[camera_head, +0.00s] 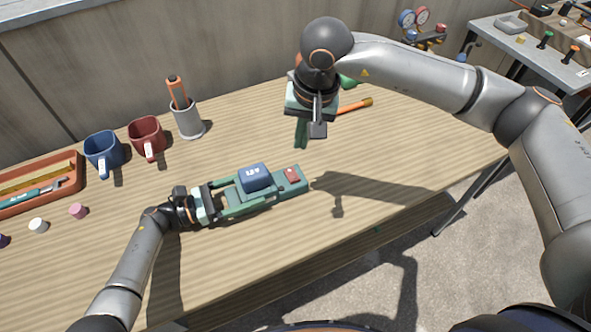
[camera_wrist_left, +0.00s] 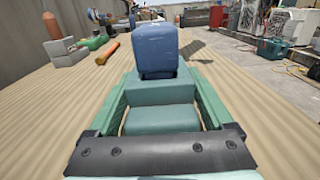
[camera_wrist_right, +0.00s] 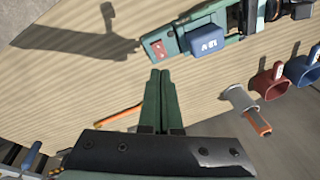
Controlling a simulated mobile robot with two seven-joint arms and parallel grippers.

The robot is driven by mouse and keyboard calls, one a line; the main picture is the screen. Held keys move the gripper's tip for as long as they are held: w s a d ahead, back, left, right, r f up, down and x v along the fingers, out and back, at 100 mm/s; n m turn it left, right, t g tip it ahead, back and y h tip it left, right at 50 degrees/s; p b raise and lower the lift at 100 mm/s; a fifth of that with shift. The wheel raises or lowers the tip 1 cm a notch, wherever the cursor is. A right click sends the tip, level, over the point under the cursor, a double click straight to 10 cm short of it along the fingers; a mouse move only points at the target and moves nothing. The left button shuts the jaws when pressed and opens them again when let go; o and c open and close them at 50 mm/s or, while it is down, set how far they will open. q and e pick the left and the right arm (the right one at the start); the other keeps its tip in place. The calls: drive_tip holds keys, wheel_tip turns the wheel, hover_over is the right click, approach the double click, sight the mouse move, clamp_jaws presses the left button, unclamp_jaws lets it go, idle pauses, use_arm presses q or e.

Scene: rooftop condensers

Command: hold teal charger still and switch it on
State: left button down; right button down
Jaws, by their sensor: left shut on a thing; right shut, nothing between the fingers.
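The teal charger (camera_head: 291,187) lies on the wooden table with a blue battery pack (camera_head: 255,176) on top. A red switch (camera_head: 292,174) is on its right end; whether it is on cannot be told. My left gripper (camera_head: 250,193) is shut on the charger from the left, with green fingers along both sides; they also flank the charger in the left wrist view (camera_wrist_left: 160,118). My right gripper (camera_head: 302,144) is shut and empty, raised above the table beyond the switch. In the right wrist view its fingertips (camera_wrist_right: 160,74) are below the red switch (camera_wrist_right: 158,48), apart from it.
A blue mug (camera_head: 103,155), a red mug (camera_head: 146,136) and a grey cup (camera_head: 188,124) holding an orange-handled tool stand at the back left. An orange tray (camera_head: 75,173) is far left. An orange-handled tool (camera_head: 356,105) lies behind my right gripper. The table right of the charger is clear.

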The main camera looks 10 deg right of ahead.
sight(295, 179)
drive_tip(key=n, duration=0.2)
drive_tip(key=r+n, duration=0.1)
drive_tip(key=n, duration=0.2)
drive_tip(key=shift+s+a+r+n+t+h, duration=0.2)
drive_tip(key=shift+a+n+t+h, duration=0.1)
drive_tip(key=shift+t, duration=0.1)
drive_tip(key=x, duration=0.8)
drive_tip(key=s+x, duration=0.1)
drive_tip(key=x, duration=0.4)
drive_tip(key=shift+s+d+f, duration=0.1)
drive_tip(key=shift+f, duration=0.5)
drive_tip(key=shift+s+f, duration=0.15)
drive_tip(key=shift+f, duration=0.1)
